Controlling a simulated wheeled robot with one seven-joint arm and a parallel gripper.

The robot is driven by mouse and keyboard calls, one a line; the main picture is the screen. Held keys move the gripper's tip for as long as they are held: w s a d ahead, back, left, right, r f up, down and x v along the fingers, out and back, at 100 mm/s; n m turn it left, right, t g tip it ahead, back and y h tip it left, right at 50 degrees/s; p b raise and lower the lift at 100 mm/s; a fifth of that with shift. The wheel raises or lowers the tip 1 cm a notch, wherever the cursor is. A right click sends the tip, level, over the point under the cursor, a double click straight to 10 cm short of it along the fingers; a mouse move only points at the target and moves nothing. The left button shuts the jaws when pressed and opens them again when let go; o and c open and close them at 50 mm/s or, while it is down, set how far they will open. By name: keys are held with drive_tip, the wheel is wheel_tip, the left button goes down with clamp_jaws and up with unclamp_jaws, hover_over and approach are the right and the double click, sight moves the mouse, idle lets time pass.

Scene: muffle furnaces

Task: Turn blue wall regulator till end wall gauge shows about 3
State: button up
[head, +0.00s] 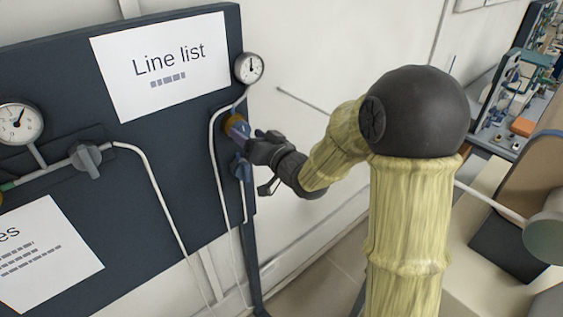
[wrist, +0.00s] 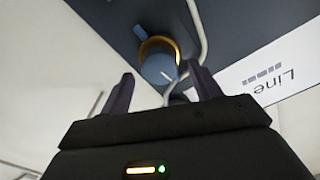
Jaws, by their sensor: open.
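The blue wall regulator (wrist: 158,66) is a round knob with a pale mark, set in an orange-yellow collar on the dark board. In the head view my gripper mostly covers it; the collar shows beside the fingers. The end wall gauge (head: 249,67) is a small white dial above it at the board's right edge. Its needle points roughly upward; its numbers are too small to read. My gripper (wrist: 163,88) is open in front of the knob, with one finger to each side in the wrist view. I cannot tell whether the fingers touch it.
A blue handle (head: 240,168) sits just below the regulator, near my gripper. A white pipe (head: 214,150) runs close by on the left. Further left are a grey valve knob (head: 88,160) and another gauge (head: 18,122). A "Line list" sheet (head: 165,85) hangs above.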

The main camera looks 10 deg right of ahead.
drive_tip(key=b+v, duration=0.5)
drive_tip(key=v, duration=0.9)
drive_tip(key=shift+s, duration=0.2)
drive_tip(key=shift+d, duration=0.15)
idle(1.0)
drive_tip(key=d+f+m+g+h, duration=0.1)
drive_tip(key=d+f+g+h, duration=0.1)
drive_tip(key=d+f+h, duration=0.3)
drive_tip(key=d+f+m+g+h, duration=0.1)
drive_tip(key=d+f+g+h, duration=0.2)
drive_tip(key=f, duration=0.5)
drive_tip(key=s+f+g+h, duration=0.2)
drive_tip(key=s+f+g, duration=0.5)
drive_tip(key=s, duration=0.5)
drive_tip(key=shift+a+f, duration=0.25)
drive_tip(key=shift+a, duration=0.1)
drive_tip(key=shift+c, duration=0.2)
